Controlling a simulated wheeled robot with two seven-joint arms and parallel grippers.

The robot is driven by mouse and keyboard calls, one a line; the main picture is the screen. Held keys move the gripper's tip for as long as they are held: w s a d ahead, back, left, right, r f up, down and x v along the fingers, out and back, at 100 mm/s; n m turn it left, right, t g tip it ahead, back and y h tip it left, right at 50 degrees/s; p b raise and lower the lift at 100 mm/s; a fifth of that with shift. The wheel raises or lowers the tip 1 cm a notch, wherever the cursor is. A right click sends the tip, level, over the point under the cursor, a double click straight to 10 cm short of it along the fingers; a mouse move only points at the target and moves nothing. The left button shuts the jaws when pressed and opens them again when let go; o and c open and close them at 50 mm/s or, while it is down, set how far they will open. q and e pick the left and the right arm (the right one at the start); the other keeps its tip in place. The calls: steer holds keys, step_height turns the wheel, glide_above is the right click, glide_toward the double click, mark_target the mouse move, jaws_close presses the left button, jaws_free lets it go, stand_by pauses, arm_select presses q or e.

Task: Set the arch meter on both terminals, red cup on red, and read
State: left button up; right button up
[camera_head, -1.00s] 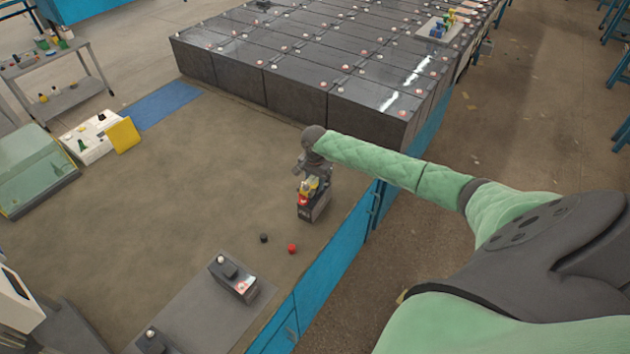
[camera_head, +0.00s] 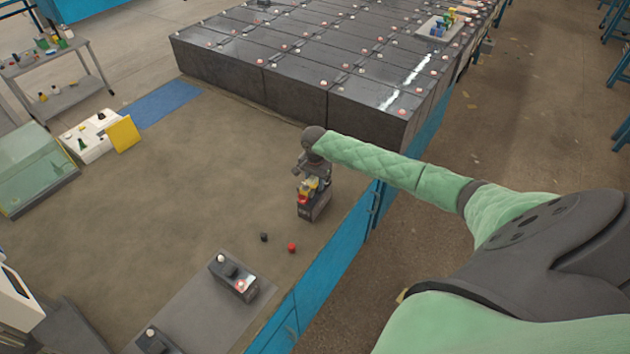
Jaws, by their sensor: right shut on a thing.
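My right gripper (camera_head: 309,181) points down near the middle of the view and is shut on the arch meter (camera_head: 308,189), a small yellow piece with a red part low on its left. The meter is at the top of a small dark battery (camera_head: 316,208) that stands upright on the brown surface. The gripper covers much of the meter, so I cannot tell whether its cups touch the terminals. Any reading is too small to see. My left gripper is not in view.
A black cap (camera_head: 264,237) and a red cap (camera_head: 291,248) lie in front of the battery. Another small battery (camera_head: 233,277) stands on a grey mat (camera_head: 200,305). Large dark battery rows (camera_head: 300,95) stand behind. A blue edge (camera_head: 345,250) borders the surface at right. The left-centre is clear.

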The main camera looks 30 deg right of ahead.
steer(key=shift+f, duration=0.9)
steer(key=o, duration=1.3)
